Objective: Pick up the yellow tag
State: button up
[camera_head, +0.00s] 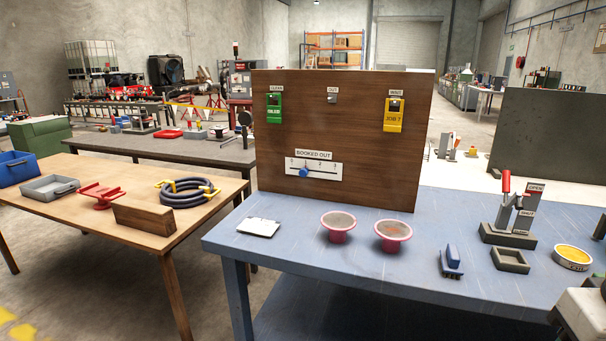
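The yellow tag (393,115) hangs on the right side of an upright brown wooden board (345,120), under a small white label. It has dark lettering and a dark slot or hook near its top.
The board stands at the back of a blue table (300,250). A green tag (274,107) hangs at its left; a blue-knobbed slider (304,172) sits below.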

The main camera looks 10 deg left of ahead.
aim_at(393, 121)
jog(key=u, duration=0.9)
jog(key=i, duration=1.6)
jog(key=z, duration=0.9)
